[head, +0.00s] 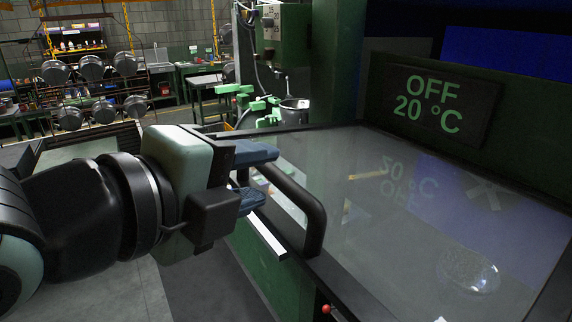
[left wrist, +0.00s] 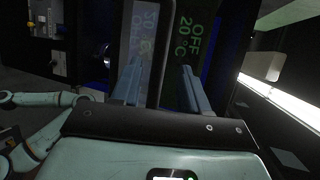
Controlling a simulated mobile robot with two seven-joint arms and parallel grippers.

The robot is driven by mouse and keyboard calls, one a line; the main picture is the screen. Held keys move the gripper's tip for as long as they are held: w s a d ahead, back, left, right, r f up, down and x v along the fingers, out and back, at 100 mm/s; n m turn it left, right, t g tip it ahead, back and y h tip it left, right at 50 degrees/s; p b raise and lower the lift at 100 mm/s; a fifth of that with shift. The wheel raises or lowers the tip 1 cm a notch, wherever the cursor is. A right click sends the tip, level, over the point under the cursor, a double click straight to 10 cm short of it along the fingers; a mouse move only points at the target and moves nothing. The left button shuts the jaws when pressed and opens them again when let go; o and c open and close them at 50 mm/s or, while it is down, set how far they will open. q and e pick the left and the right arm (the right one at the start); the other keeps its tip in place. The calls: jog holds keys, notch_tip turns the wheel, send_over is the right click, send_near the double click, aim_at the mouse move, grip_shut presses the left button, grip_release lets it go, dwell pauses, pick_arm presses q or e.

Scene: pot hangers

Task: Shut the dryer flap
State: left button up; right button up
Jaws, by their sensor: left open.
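The dryer flap (head: 345,190) is a framed clear panel that lies nearly flat over the dryer, below the display (head: 432,103) reading OFF 20 °C. I cannot tell whether it is fully shut. Its black bar handle (head: 315,225) stands out along the near left edge. My left gripper (head: 260,177) is open and empty, at the far end of the handle, with one finger above the other. I cannot tell whether it touches the handle. In the left wrist view the flap (left wrist: 138,35) with mirrored text shows beyond my open fingers (left wrist: 162,88). My right gripper is not in view.
A green machine (head: 287,40) with a metal pot (head: 294,110) stands behind the dryer. A rack with several hanging pots (head: 91,67) is at the back left. A red knob (head: 326,309) sits on the dryer's near edge. Grey floor (head: 110,285) is open below my left arm.

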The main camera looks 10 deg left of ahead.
aim_at(268, 173)
pick_arm(q)
jog(key=x, duration=0.6)
grip_shut()
